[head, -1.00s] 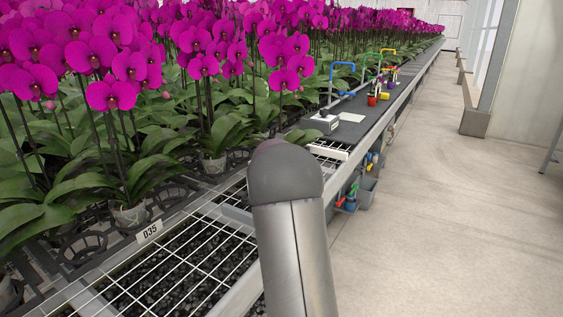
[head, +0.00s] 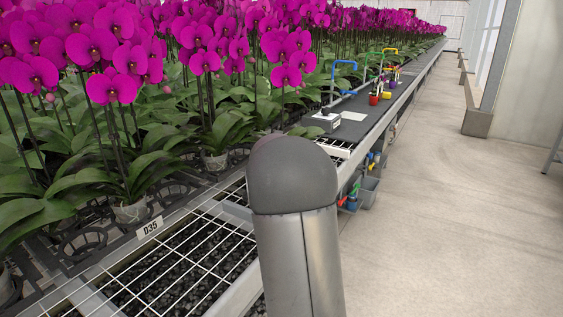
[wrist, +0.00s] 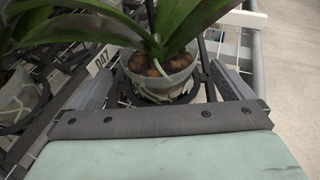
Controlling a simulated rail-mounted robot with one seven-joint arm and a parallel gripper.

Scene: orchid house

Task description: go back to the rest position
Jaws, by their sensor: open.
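My gripper (wrist: 166,76) shows in the wrist view with its two grey fingers spread apart. A clear orchid pot (wrist: 160,82) with brown bark and pale roots stands ahead of the fingers, in the gap between them as seen from the wrist. Both fingers look apart from the pot; how far off it is cannot be told. Long green leaves spread above the pot. In the head view my arm fills the lower middle, and my gripper is hidden behind it.
Flowering magenta orchids (head: 115,60) crowd the bench on the left. A tag reading D35 (head: 150,229) sits on the bench edge by a bare wire grid (head: 165,270). The aisle floor (head: 450,200) on the right is clear.

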